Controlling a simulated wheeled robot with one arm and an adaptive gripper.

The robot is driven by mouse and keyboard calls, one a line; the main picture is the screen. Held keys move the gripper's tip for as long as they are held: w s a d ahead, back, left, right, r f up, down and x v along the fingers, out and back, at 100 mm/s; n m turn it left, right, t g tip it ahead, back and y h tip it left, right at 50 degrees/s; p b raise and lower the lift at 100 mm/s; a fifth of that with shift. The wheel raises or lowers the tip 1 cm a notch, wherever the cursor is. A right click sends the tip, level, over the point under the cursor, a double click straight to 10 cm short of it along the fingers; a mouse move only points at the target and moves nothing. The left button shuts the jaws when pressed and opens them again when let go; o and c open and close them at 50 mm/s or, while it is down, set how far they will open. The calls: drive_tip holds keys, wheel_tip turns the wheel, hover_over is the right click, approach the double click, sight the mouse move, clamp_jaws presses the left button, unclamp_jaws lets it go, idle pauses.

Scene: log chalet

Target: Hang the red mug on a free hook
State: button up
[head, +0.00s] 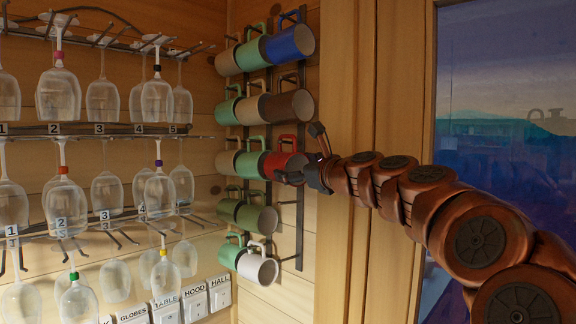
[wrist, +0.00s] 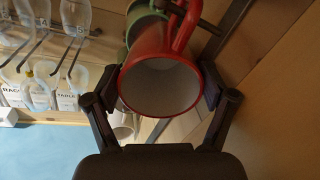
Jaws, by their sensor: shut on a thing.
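The red mug (head: 279,166) is at the right end of the third row of the wall mug rack (head: 299,215), its handle on top. My gripper (head: 307,172) is shut on it from the right. In the wrist view, my gripper's fingers (wrist: 160,95) press both sides of the red mug (wrist: 133,92), and its pale open mouth faces the camera. The red handle (wrist: 186,27) points up beside a dark hook bar; I cannot tell whether the handle is around the hook or beside it. Bare hooks (head: 287,203) show at the right of the fourth row.
Mugs fill the neighbouring hooks: a green mug (head: 250,164) just left, a brown mug (head: 290,106) above, a dark green mug (head: 257,219) below left. Wine glasses (head: 60,95) hang on racks at the left. A window (head: 505,130) is at the right.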

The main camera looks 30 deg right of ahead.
idle(0.4)
drive_tip(key=o, duration=1.2)
drive_tip(key=shift+o, duration=0.2)
drive_tip(key=s, duration=0.7)
idle(4.2)
drive_tip(key=shift+w+d, duration=0.1)
drive_tip(key=shift+w, duration=1.2)
